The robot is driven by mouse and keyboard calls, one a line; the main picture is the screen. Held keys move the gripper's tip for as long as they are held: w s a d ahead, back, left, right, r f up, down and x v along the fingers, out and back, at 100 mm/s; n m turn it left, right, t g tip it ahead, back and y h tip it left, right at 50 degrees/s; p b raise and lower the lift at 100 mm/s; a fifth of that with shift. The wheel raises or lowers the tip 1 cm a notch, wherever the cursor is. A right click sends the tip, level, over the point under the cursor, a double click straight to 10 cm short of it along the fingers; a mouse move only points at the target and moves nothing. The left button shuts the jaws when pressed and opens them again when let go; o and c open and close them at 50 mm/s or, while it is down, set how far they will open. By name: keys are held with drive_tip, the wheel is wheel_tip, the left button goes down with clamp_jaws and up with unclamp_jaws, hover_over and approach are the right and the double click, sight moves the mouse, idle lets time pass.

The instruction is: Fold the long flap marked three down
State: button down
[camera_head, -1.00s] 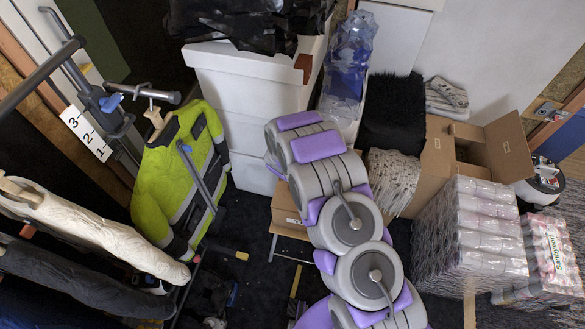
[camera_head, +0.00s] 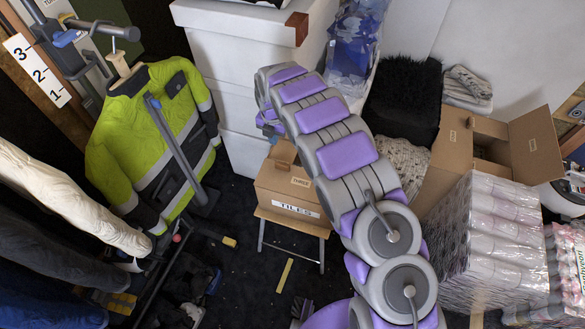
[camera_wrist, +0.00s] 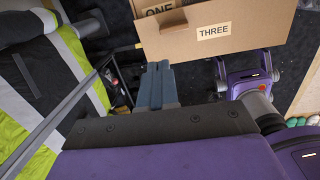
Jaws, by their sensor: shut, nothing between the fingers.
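The long flap marked THREE (camera_wrist: 232,32) is a brown cardboard panel at the top of the wrist view. Part of the flap marked ONE (camera_wrist: 170,8) shows behind it. In the head view the box (camera_head: 275,198) stands on a small stool; its TILES label and a small THREE label face the camera. My gripper (camera_wrist: 157,66) is shut and empty. In the wrist view its blue-grey fingertips appear just below the flap's lower edge, left of the THREE label; contact cannot be told. In the head view the fingertips are hidden behind my arm.
A yellow-green jacket (camera_head: 155,140) hangs left of the box. White stacked boxes (camera_head: 238,75) stand behind it. To the right are an open carton (camera_head: 530,150) and wrapped rolls (camera_head: 485,240).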

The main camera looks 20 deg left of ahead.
drive_tip(key=b, duration=0.2)
approach(282, 164)
drive_tip(key=shift+n+h, duration=0.4)
drive_tip(key=f, duration=0.2)
drive_tip(key=a+f+b, duration=0.1)
drive_tip(key=f, duration=0.1)
drive_tip(key=f+b, duration=0.1)
drive_tip(key=f, duration=0.1)
drive_tip(key=shift+w+a+f, duration=0.2)
drive_tip(key=shift+a+f, duration=0.05)
drive_tip(key=shift+a, duration=0.1)
drive_tip(key=shift+d+f, duration=0.1)
drive_tip(key=shift+f, duration=0.1)
drive_tip(key=shift+d, duration=0.4)
drive_tip(key=shift+a, duration=0.1)
